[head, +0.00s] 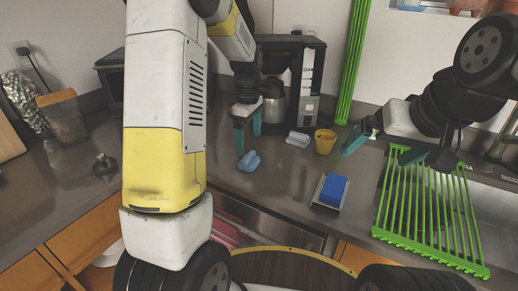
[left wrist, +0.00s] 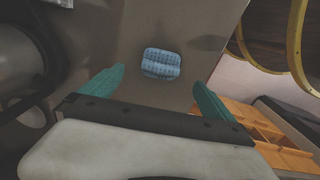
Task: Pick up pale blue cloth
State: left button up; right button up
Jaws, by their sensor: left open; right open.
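The pale blue cloth (head: 248,161) lies folded or bunched on the grey counter, left of centre in the head view. It also shows in the left wrist view (left wrist: 161,63), between and beyond the teal fingertips. My left gripper (head: 248,140) is open and empty, its fingers pointing down above and just behind the cloth, apart from it. Its two fingers also show in the left wrist view (left wrist: 159,78). My right gripper (head: 382,150) is open and empty, over the counter beside the green rack, well to the right of the cloth.
A yellow cup (head: 325,142), a small pale dish (head: 298,138) and a blue sponge in a holder (head: 331,190) stand right of the cloth. A coffee maker (head: 307,75) stands behind. A green drying rack (head: 432,215) lies at the right. Counter around the cloth is clear.

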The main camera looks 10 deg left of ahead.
aim_at(249, 155)
pick_arm(q)
notch_tip(249, 155, down, 7)
jog(key=shift+f, duration=0.15)
jog(key=shift+c, duration=0.4)
jog(key=c, duration=1.3)
